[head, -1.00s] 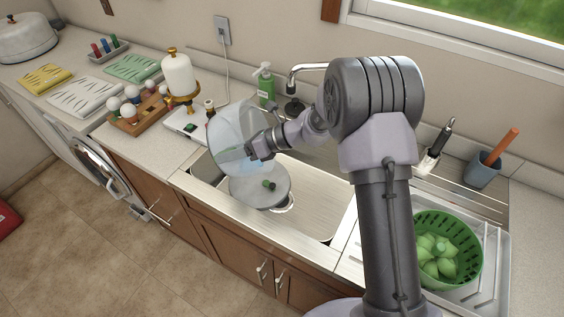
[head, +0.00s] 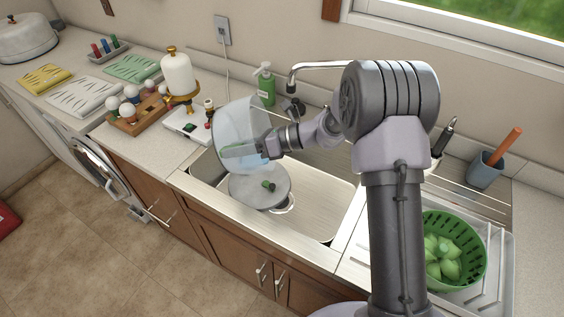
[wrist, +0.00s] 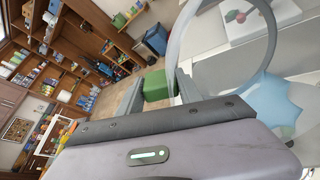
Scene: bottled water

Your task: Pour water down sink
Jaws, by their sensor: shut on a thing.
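My gripper (head: 255,149) is shut on the green part (wrist: 157,88) of a large clear container, with a finger on either side of it. The clear container (head: 238,120) is tilted and held above the left side of the metal sink (head: 318,200). Pale blue water (wrist: 268,102) shows inside it. I cannot tell whether any water is leaving it. The tap (head: 310,66) is behind the sink.
A green soap bottle (head: 265,88) stands behind the sink. A white candle stand (head: 178,75) and a wooden tray of shakers (head: 128,120) are on the left counter. A green colander (head: 462,225) with green produce sits right of my arm. The sink's right part is clear.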

